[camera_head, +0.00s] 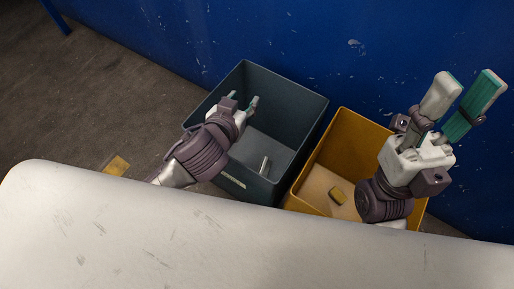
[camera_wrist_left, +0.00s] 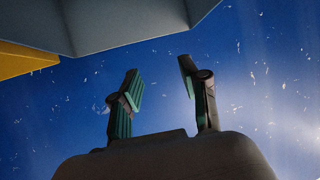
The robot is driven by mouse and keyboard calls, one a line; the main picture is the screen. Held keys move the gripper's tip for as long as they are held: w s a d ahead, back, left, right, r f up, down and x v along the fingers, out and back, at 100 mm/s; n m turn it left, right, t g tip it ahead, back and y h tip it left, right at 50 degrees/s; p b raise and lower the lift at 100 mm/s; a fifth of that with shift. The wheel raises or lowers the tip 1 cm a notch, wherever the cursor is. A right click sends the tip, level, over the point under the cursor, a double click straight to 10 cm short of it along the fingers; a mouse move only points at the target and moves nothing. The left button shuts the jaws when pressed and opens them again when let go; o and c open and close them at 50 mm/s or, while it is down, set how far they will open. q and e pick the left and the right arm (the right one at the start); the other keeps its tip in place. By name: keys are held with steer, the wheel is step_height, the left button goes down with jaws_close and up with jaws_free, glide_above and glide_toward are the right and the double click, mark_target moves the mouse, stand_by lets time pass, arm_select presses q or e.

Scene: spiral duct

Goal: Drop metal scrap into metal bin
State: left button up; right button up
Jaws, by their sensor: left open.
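A grey bin (camera_head: 295,92) stands on the floor beyond the table, and its rim also shows upside down at the top of the left wrist view (camera_wrist_left: 130,28). A small pale metal-looking piece (camera_head: 264,165) is inside it, against the bottom or near wall; I cannot tell which. My left gripper (camera_head: 243,99) is over the grey bin's left part, its fingers apart with nothing between them. The left wrist view also shows these open fingers (camera_wrist_left: 160,80) empty. My right gripper (camera_head: 467,84) is raised over the right side of the yellow bin, fingers pointing up, apart and empty.
A white scratched table (camera_head: 180,235) fills the foreground, bare. A blue wall (camera_head: 330,40) rises close behind the bins. Open floor (camera_head: 90,100) lies to the left.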

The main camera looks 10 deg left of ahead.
arm_select(q)
steer(key=v, duration=0.4)
steer(key=shift+s+r, duration=0.15)
steer(key=shift+s, duration=0.1)
